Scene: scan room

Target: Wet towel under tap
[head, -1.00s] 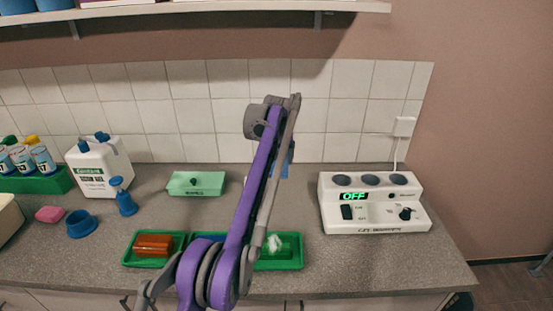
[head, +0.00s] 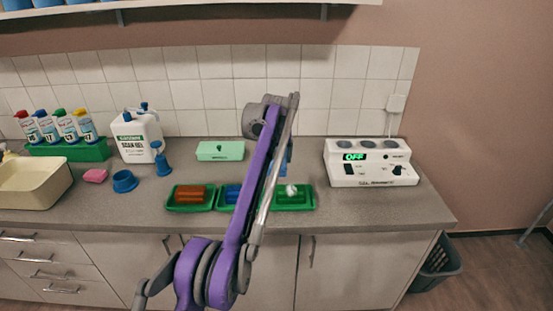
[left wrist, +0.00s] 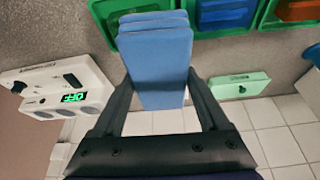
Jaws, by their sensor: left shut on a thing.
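A folded light-blue towel (left wrist: 158,55) is clamped between the two fingers of my left gripper (left wrist: 160,85) in the left wrist view, held above the counter. In the head view my purple left arm rises across the middle and hides most of the gripper. Only a small blue strip of the towel (head: 289,157) shows beside the arm. A cream sink basin (head: 35,188) is at the left end of the counter, cut by the picture edge. A small part at its far left edge may be the tap, but I cannot tell. My right gripper is not in view.
A mint box (head: 220,151), white canister (head: 138,137), blue bottle (head: 162,163), blue ring (head: 124,182), pink sponge (head: 95,176) and bottle rack (head: 70,150) stand left. A white device reading OFF (head: 370,165) stands right.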

